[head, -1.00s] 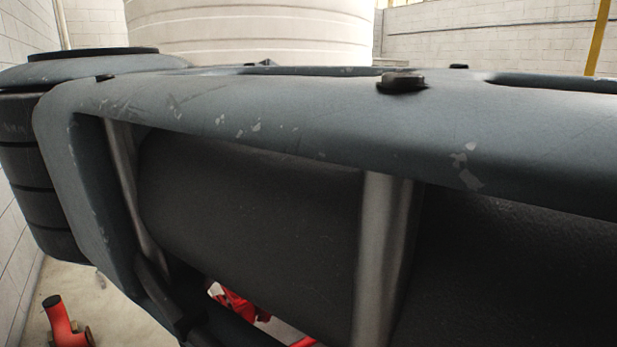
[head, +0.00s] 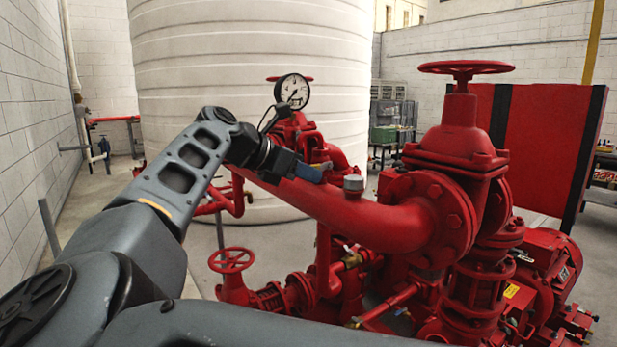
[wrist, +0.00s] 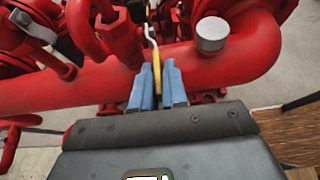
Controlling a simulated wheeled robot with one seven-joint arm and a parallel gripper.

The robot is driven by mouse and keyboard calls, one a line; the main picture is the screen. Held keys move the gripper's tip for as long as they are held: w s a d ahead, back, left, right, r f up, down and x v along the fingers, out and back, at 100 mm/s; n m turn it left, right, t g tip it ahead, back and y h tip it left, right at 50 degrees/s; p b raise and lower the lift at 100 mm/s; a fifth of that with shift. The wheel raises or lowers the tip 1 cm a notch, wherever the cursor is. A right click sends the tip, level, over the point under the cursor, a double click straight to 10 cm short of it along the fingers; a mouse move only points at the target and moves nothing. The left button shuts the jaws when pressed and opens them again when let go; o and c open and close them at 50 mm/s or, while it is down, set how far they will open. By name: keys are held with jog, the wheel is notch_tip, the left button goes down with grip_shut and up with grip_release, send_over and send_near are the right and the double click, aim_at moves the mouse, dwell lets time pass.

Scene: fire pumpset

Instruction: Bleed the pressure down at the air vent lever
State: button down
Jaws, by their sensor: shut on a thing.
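My gripper (head: 309,172) reaches in from the left and its blue fingertips are at the top of the large red pipe (head: 345,212). In the wrist view my gripper (wrist: 157,88) is shut on a thin yellow lever (wrist: 156,72), which stands between the two blue fingers. A bent silver piece (wrist: 150,35) runs on from the lever's far end. In the head view I cannot make out the lever at the fingers. A pressure gauge (head: 292,91) with a white dial stands behind the gripper; its reading is too small to tell.
A silver cap (head: 353,183) sits on the pipe just right of my fingers. A red valve with a handwheel (head: 466,69) rises at the right. A smaller handwheel (head: 231,260) is below. A large white tank (head: 250,60) stands behind.

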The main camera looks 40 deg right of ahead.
jog(key=shift+a+f, duration=0.1)
jog(key=shift+f, duration=0.25)
jog(key=c, duration=1.4)
grip_release()
jog(key=shift+c, duration=0.2)
jog(key=shift+o, duration=1)
jog(key=shift+r, duration=0.15)
jog(key=b+v, duration=0.1)
jog(key=v, duration=0.6)
jog(key=shift+a+r, duration=0.15)
jog(key=shift+a, duration=0.1)
